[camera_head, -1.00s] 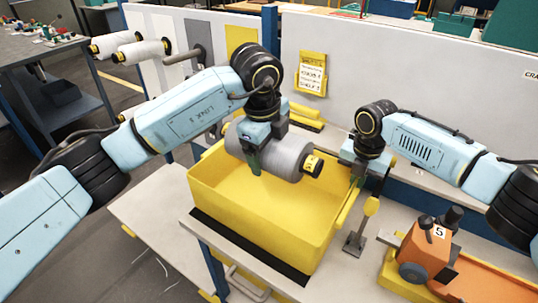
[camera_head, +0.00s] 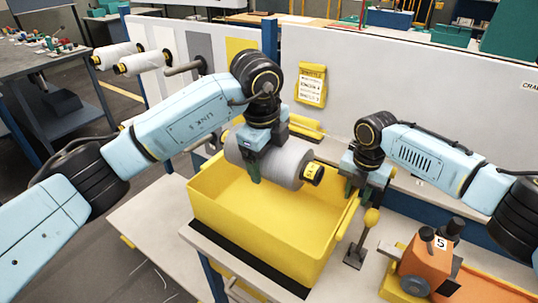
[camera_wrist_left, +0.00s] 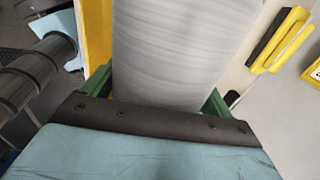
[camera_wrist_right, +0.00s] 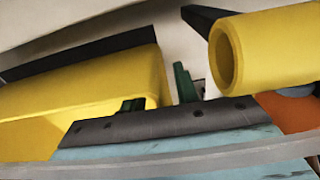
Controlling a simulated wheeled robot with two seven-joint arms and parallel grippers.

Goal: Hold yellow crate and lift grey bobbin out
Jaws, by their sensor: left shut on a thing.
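The yellow crate (camera_head: 240,232) stands on a table in the middle of the head view. The grey bobbin (camera_head: 288,166), with a black and yellow end, lies sideways over the crate's far part. Its exact height against the rim is hard to tell. My left gripper (camera_head: 254,170) comes from above and is shut on the bobbin; the left wrist view shows the bobbin (camera_wrist_left: 165,45) between green fingers. My right gripper (camera_head: 360,186) is at the crate's right wall. In the right wrist view its fingers (camera_wrist_right: 157,94) stand apart at the crate's rim (camera_wrist_right: 150,62), with a visible gap.
A yellow-knobbed post (camera_head: 371,216) and an orange unit marked 5 (camera_head: 427,258) stand right of the crate. A grey panel (camera_head: 420,105) with a yellow tag (camera_head: 311,83) rises behind. White spools (camera_head: 140,62) on pegs are at the upper left.

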